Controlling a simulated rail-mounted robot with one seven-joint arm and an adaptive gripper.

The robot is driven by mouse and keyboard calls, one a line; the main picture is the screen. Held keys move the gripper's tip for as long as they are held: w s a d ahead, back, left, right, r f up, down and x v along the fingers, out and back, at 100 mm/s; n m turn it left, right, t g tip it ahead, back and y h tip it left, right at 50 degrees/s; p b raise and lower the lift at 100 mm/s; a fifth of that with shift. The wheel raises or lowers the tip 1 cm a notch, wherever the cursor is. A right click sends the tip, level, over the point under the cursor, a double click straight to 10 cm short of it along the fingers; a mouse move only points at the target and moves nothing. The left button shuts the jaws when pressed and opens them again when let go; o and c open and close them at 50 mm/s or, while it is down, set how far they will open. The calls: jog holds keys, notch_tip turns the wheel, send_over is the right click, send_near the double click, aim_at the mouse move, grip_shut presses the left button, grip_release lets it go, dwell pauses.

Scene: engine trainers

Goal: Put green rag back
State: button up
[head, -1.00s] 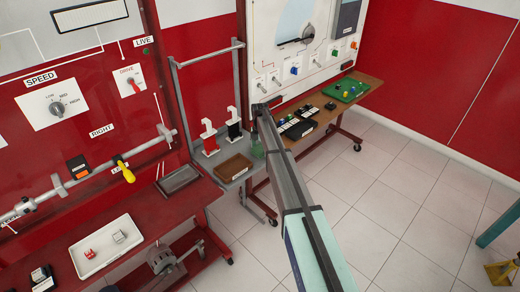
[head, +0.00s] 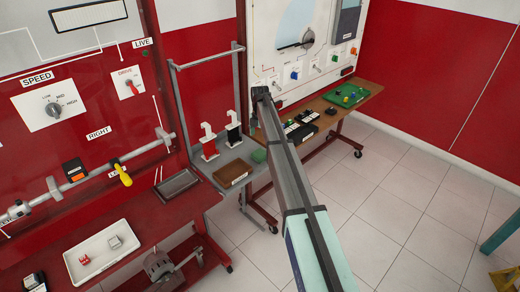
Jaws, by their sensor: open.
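A small green thing, probably the green rag (head: 259,156), lies at the right end of the grey cart (head: 228,156), beside the brown tray. It is partly hidden by my arm and too small to make out its folds. My gripper (head: 261,91) is at the far end of my arm, in front of the white panel's lower left corner. It appears above the rag in the picture and apart from it. It is open, and nothing shows in it; its fingers are small and dark.
The brown tray (head: 233,174) and two hooked stands, one on a red base (head: 209,150), one on black (head: 234,134), are on the cart. A wooden table (head: 322,124) behind my arm holds a green board (head: 349,95) and black boxes.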

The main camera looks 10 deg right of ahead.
jog(key=shift+r, duration=1.35)
jog(key=s+f+m+g, duration=0.2)
jog(key=s+f+m, duration=0.6)
jog(key=s, duration=1.6)
jog(key=s+f+m+g, duration=0.2)
jog(key=s+f+m, duration=0.6)
jog(key=s+f, duration=0.9)
jog(key=s+f+m+g, duration=0.2)
jog(key=s+f+m, duration=0.6)
jog(key=s, duration=2.5)
notch_tip(320, 180, down, 5)
jog(key=shift+f+m+g, duration=0.15)
jog(key=shift+m+g, duration=0.15)
jog(key=shift+m, duration=0.1)
